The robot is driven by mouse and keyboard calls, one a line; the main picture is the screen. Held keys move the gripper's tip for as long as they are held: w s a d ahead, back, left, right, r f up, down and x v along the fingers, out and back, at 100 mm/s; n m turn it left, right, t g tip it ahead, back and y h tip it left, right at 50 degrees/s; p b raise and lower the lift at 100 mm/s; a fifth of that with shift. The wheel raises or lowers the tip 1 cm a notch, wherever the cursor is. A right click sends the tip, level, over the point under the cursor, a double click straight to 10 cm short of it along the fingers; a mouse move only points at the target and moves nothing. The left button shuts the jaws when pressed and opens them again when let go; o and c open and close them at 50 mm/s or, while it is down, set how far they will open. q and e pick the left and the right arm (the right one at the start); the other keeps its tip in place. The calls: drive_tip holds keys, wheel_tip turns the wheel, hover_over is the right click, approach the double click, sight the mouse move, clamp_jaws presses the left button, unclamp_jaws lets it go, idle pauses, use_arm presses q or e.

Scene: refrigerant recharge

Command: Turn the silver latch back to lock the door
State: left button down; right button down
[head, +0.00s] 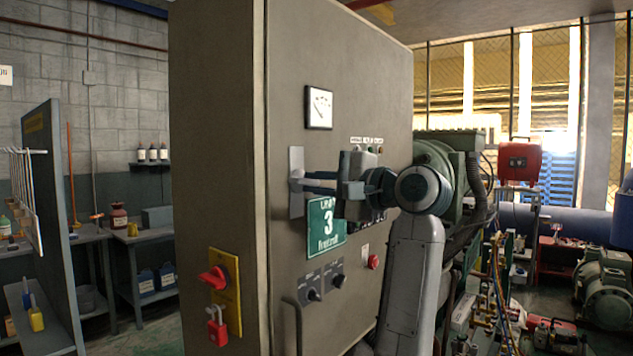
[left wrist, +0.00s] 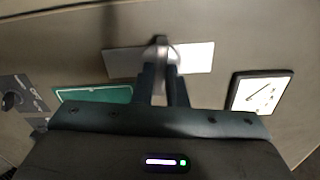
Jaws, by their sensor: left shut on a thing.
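The silver latch (head: 296,174) sits on a pale upright plate (head: 297,207) on the grey-brown cabinet door (head: 350,60). My left gripper (head: 306,182) reaches it from the right, with its fingers pointing at the door. In the left wrist view, the latch (left wrist: 160,46) stands out from the middle of its plate (left wrist: 197,57). The two dark fingers (left wrist: 162,76) are shut on the latch, one on each side. The fingers and gripper body hide part of the latch, so its exact angle is hard to tell. My right gripper is not in view.
A gauge (head: 319,107) is above the latch and a green sign (head: 326,228) below it. Knobs (head: 338,281) and a door handle (head: 290,310) are lower. A red switch with padlock (head: 213,278) is on the cabinet's side. Machinery (head: 440,165) stands close on the right.

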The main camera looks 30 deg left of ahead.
use_arm(q)
drive_tip(key=m, duration=0.2)
drive_tip(key=shift+f+m, duration=0.1)
drive_tip(key=shift+m, duration=0.2)
drive_tip(key=shift+m+p, duration=0.65)
drive_tip(key=shift+m, duration=1.65)
drive_tip(key=shift+p, duration=0.3)
